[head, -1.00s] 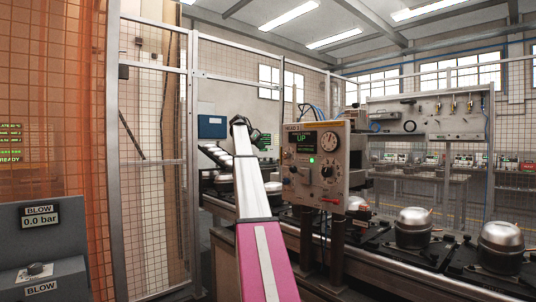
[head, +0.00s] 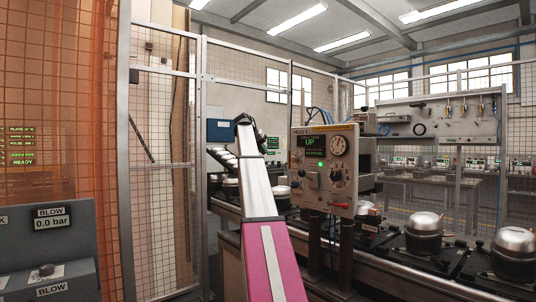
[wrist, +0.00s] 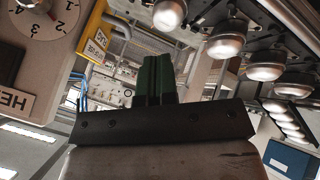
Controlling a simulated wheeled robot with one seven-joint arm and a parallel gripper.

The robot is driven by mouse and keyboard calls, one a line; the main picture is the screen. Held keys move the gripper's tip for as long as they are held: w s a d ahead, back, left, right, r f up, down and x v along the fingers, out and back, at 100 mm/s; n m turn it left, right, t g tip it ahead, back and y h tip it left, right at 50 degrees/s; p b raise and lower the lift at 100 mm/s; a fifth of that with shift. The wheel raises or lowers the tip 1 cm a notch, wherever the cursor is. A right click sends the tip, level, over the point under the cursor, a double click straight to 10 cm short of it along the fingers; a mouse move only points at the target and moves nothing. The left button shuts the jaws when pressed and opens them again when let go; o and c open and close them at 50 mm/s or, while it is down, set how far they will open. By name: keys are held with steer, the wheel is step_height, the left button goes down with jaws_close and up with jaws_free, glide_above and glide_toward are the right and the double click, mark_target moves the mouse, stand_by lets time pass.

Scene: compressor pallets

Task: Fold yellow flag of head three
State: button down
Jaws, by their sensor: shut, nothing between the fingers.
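The head box (head: 323,170) stands right of my arm, with a green "UP" display, a dial and knobs. Its label looks like "HEAD 3", too small to be sure.
Silver compressors (head: 424,233) stand on a conveyor running behind and right of the head box. A mesh fence (head: 160,150) is at left. A grey blow panel (head: 48,255) reading 0.0 bar is at lower left. A blue box (head: 221,130) hangs on the back wall.

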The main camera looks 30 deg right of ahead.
steer(key=s+d+f, duration=0.2)
steer(key=d+f, duration=0.3)
steer(key=d, duration=0.3)
steer(key=shift+s+d+f, duration=0.15)
steer(key=shift+f, duration=0.2)
steer(key=shift+s+d+r, duration=0.1)
steer(key=shift+s+d, duration=0.1)
steer(key=shift+d, duration=0.6)
steer(key=shift+w, duration=0.15)
